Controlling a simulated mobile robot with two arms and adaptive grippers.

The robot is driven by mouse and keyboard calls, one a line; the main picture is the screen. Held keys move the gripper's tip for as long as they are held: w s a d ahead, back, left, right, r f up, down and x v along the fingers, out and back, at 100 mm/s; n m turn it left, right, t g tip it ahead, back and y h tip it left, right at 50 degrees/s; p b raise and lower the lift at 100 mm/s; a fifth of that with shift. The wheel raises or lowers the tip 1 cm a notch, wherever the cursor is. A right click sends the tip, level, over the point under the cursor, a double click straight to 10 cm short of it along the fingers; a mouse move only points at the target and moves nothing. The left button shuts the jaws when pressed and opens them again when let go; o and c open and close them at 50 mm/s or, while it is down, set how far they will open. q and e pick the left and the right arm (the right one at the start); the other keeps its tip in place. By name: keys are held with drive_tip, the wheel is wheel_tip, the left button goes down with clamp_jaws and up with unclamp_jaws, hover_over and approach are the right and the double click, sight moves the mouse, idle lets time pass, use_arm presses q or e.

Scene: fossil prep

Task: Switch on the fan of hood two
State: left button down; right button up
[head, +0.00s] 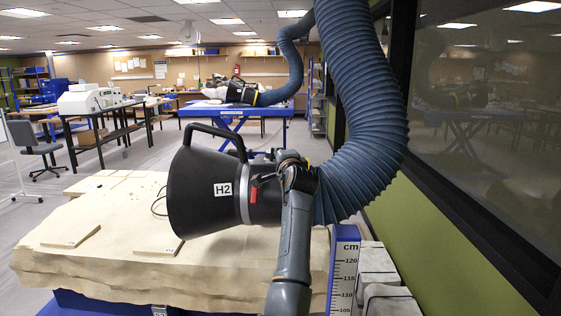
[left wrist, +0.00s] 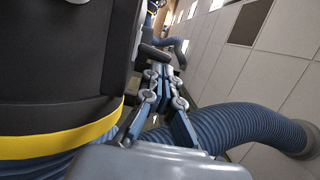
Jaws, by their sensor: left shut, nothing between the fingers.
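Hood two is a black cone labelled H2 (head: 205,192), with a grey collar and a handle, hanging over the stone slab in the head view. A small red part (head: 254,195) shows on its side, by the collar; whether it is the fan switch I cannot tell. My left gripper (head: 262,178) is in front of the hood's rear part, close to the red part; contact is unclear. In the left wrist view the left gripper (left wrist: 160,60) is shut and empty, beside the black hood body (left wrist: 60,70) with its yellow band (left wrist: 70,142). My right gripper is not in view.
A thick blue ribbed hose (head: 365,110) rises from the hood's rear. The pale slab (head: 110,225) lies below. A centimetre scale (head: 344,265) and wrapped blocks (head: 385,280) stand at right, near the dark window. Another hood (head: 235,92) hangs over a blue table behind.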

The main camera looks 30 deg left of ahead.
use_arm(q)
drive_tip(key=shift+s+a+r+n, duration=0.25)
drive_tip(key=shift+s+r+n, duration=0.1)
drive_tip(key=shift+n, duration=0.25)
drive_tip(key=shift+a+n+h+p, duration=0.25)
drive_tip(key=shift+n+h+p, duration=0.05)
drive_tip(key=shift+p, duration=0.05)
drive_tip(key=shift+a+n, duration=0.15)
drive_tip(key=shift+n, duration=0.25)
drive_tip(key=shift+w+f, duration=0.1)
drive_tip(key=shift+w, duration=0.05)
drive_tip(key=shift+n+g, duration=0.3)
drive_tip(key=shift+n, duration=0.2)
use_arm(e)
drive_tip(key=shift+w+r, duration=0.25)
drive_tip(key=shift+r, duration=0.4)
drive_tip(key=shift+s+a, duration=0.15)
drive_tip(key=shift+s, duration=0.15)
use_arm(q)
drive_tip(key=shift+f+p, duration=0.1)
drive_tip(key=shift+p, duration=0.2)
